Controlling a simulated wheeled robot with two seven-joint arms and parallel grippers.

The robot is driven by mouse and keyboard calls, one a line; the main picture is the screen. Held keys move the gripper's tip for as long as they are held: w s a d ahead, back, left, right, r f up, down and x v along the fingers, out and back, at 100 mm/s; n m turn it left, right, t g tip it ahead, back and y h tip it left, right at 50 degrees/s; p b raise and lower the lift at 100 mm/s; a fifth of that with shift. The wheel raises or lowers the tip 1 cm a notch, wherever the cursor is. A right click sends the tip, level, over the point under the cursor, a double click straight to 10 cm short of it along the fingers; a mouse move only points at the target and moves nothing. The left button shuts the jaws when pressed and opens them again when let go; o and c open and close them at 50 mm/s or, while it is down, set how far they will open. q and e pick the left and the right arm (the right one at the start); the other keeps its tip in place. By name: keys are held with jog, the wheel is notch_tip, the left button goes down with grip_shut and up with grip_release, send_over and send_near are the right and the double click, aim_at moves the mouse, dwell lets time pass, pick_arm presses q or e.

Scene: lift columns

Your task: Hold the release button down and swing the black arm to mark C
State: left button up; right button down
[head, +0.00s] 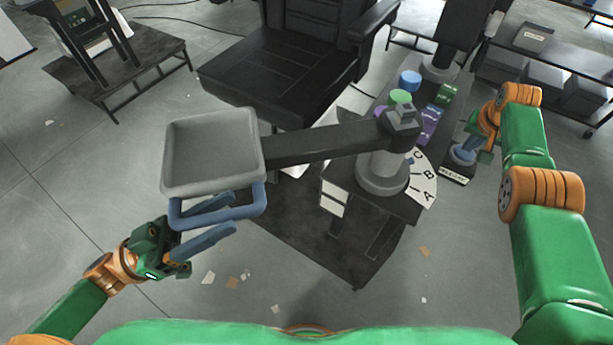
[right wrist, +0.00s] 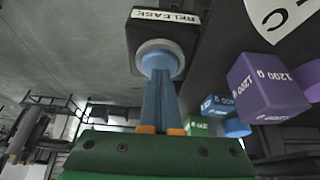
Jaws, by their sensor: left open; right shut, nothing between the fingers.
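The black arm (head: 320,143) runs left from a grey post (head: 382,168) and carries a grey tray (head: 212,152) with a blue handle (head: 222,210) on its near side. My left gripper (head: 230,213) is open, its blue fingers at the handle; whether they touch it I cannot tell. A white dial (head: 424,178) at the post's foot shows marks A, B and C; C also shows in the right wrist view (right wrist: 283,17). My right gripper (head: 463,154) is shut and empty. Its fingertips meet the round release button (right wrist: 158,58) below the RELEASE label (right wrist: 166,17); how far it is pressed I cannot tell.
A black chair (head: 275,75) stands behind the arm. Purple (head: 431,122), green (head: 446,94) and blue (head: 410,80) weights sit on the stand behind the post. The floor in front of the tray is open, with a few scraps.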

pick_arm(q)
grip_shut()
dwell(1.4)
